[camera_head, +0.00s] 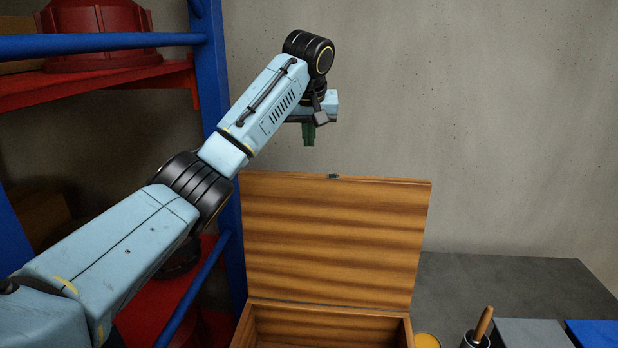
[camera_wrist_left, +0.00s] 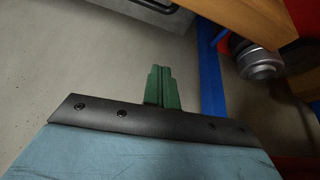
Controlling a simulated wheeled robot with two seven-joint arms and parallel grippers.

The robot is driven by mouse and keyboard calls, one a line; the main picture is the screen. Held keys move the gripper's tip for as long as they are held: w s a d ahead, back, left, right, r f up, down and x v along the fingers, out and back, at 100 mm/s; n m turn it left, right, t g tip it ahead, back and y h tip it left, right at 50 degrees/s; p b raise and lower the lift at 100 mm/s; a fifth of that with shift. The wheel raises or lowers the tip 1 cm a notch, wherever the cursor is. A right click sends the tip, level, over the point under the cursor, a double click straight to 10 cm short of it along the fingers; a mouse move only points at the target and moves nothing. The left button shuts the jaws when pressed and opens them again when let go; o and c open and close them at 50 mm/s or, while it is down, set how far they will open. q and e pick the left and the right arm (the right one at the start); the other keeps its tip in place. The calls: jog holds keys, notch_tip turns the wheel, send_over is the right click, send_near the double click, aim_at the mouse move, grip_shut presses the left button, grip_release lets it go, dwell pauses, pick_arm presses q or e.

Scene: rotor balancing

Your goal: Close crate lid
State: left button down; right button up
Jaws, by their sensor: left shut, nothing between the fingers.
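The wooden crate (camera_head: 412,330) stands at the bottom middle of the head view. Its lid (camera_head: 335,240) is raised, standing nearly upright at the back, with a small dark latch at its top edge. My left gripper (camera_head: 309,140) hangs above the lid's top edge, pointing down, with its green fingers shut and empty. A gap shows between the fingertips and the lid in the picture. The left wrist view shows the green fingers (camera_wrist_left: 162,88) together, with an orange-brown wooden edge (camera_wrist_left: 245,20) at the upper right. My right gripper is in neither view.
A blue-framed shelf (camera_head: 215,80) with red boards stands on the left, holding a red part (camera_head: 98,30). On the dark table (camera_head: 490,275) right of the crate are a yellow round item (camera_head: 427,341), a wooden-handled tool (camera_head: 484,322) in a cup, a grey box (camera_head: 530,334) and a blue box (camera_head: 595,334).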

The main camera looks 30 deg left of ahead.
aim_at(307, 174)
pick_arm(q)
jog(key=shift+n, duration=0.3)
jog(key=shift+s+a+f+p, duration=0.15)
jog(key=shift+f+p, duration=0.8)
jog(key=shift+f, duration=1.4)
jog(key=shift+w+a+f+p, duration=0.1)
jog(key=shift+f+p, duration=0.8)
jog(key=shift+f, duration=1.45)
